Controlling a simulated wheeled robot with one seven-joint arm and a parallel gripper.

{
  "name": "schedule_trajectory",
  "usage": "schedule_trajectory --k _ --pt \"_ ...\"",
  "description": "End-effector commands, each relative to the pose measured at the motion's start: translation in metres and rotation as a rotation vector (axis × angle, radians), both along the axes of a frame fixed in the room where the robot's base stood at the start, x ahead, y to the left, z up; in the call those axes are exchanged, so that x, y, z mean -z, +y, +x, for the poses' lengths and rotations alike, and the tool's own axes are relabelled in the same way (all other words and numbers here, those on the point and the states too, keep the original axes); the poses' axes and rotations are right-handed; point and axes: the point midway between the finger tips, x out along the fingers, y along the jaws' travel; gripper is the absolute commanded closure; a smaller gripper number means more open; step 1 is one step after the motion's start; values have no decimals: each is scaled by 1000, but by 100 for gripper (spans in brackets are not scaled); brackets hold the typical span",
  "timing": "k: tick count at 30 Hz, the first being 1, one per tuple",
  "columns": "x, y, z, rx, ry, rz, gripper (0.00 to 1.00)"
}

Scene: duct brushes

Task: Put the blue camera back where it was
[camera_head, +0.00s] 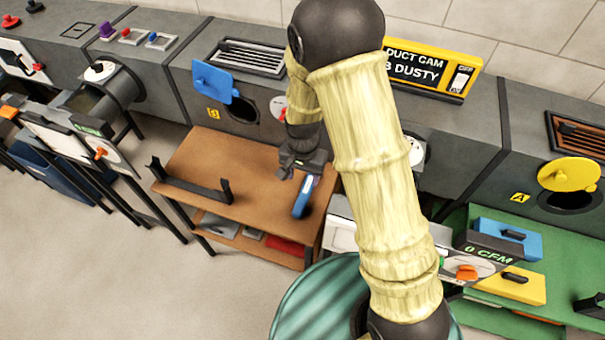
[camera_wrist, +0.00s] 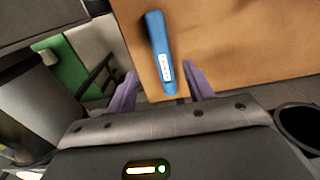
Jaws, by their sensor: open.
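The blue camera (camera_head: 303,197) is a slim blue bar near the right edge of the brown table (camera_head: 205,160). In the wrist view the blue camera (camera_wrist: 156,40) shows a white label with dark marks at its near end. My gripper (camera_head: 301,167) is just above and behind it in the head view. In the wrist view my gripper (camera_wrist: 160,78) is open, with one purple finger on each side of the camera's near end. I cannot tell whether the fingers touch it. A black two-post holder (camera_head: 190,186) stands empty at the table's left front.
Grey ducts run behind the table, with an open blue hatch (camera_head: 213,83) and a yellow hatch (camera_head: 568,175). A yellow sign (camera_head: 435,65) reads partly "DUCT CAM" and "DUSTY". A green table (camera_head: 560,235) at the right holds a blue case (camera_head: 506,238) and a yellow case (camera_head: 512,284).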

Motion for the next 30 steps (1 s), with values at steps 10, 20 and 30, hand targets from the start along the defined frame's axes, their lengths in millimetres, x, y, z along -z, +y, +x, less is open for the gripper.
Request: schedule_trajectory --k 10,20,30 --pt "-9 -7 0 -9 -9 6 48" --pt "-76 -65 -19 -122 -90 30 48" --pt "-135 -127 -67 -273 -192 -5 48"
